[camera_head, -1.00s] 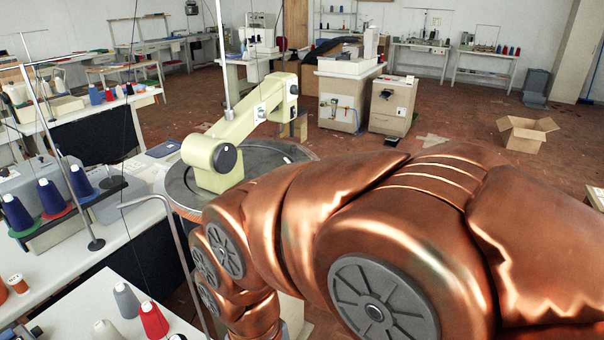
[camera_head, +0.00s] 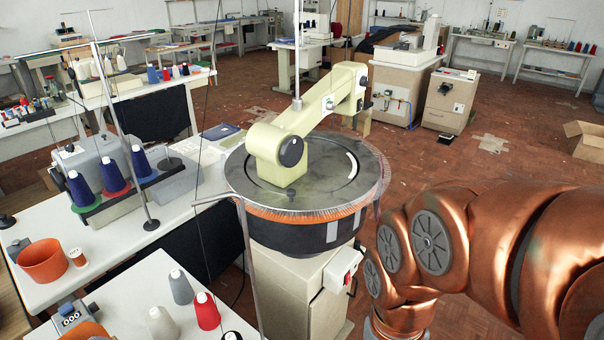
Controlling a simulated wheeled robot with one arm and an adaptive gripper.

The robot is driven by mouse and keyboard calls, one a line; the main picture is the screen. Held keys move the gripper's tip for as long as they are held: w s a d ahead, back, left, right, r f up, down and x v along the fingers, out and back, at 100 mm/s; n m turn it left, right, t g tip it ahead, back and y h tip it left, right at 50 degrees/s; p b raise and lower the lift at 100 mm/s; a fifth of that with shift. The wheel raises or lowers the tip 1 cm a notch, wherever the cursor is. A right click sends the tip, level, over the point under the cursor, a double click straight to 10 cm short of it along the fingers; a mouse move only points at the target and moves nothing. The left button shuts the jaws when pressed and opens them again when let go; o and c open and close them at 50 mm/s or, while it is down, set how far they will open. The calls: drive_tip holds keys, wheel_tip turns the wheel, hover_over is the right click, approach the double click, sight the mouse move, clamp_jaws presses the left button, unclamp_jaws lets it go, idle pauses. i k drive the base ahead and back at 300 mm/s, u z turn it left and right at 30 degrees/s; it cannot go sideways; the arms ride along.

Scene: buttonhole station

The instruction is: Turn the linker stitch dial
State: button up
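The linker (camera_head: 252,205) stands at the middle of the view, a round grey dial plate with an orange needle ring on a cream pedestal. A cream arm (camera_head: 312,115) reaches over it. A round black knob (camera_head: 291,152) sits on the arm's near end, and a smaller round part (camera_head: 328,103) sits farther along it. I cannot tell for sure which of them is the stitch dial. My copper arm is at the lower right, apart from the knob in the picture. My gripper is outside the view.
A white-and-red switch box (camera_head: 343,269) sticks out from the pedestal's right side. A bent grey rod (camera_head: 247,255) rises in front of the linker. White tables with yarn cones (camera_head: 205,311) stand at left and front. Brick floor (camera_head: 425,165) is open behind to the right.

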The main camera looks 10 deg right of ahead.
sight(364, 81)
drive_tip(key=z, duration=1.85)
drive_tip(key=i, duration=2.6)
drive_tip(key=u, duration=3.7)
